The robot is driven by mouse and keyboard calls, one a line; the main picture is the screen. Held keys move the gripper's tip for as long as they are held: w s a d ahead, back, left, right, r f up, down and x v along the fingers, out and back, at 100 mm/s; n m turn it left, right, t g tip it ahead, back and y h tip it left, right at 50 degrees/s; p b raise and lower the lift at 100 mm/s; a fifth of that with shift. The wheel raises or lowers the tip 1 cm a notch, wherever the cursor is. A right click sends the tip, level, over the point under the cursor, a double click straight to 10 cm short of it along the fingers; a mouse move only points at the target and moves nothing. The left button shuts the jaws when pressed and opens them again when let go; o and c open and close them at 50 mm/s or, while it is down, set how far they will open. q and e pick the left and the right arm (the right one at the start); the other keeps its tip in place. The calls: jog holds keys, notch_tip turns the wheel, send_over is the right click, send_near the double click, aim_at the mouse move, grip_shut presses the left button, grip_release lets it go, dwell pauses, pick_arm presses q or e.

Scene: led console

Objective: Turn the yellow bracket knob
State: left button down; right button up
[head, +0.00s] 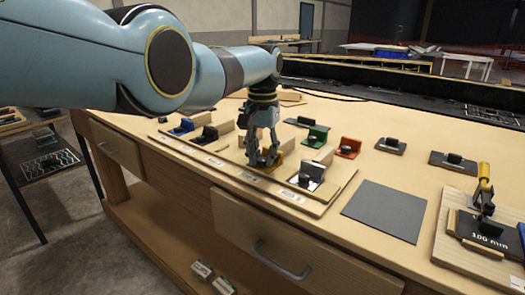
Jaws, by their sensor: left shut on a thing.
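My left arm comes in from the left, and its gripper (261,162) points down over the wooden board on the table. Its fingers are shut on the knob of the yellow bracket. The yellow bracket (278,160) shows only in part beside and behind the fingertips. The knob itself is hidden between the fingers, so its angle cannot be told. My right gripper is not in view.
The board (322,206) also holds blue (184,126), black (208,134) and silver (312,173) brackets with wooden dividers. Green (316,136) and red (348,148) brackets stand behind. A grey mat (385,210) lies bare on the right, near a "100 mm" fixture (482,230).

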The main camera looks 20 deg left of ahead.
aim_at(263, 159)
pick_arm(q)
jog(key=m, duration=0.6)
jog(key=shift+p, duration=0.35)
jog(key=shift+w+r, duration=0.1)
dwell(0.4)
jog(key=c, duration=1.4)
grip_release()
notch_tip(263, 159, up, 12)
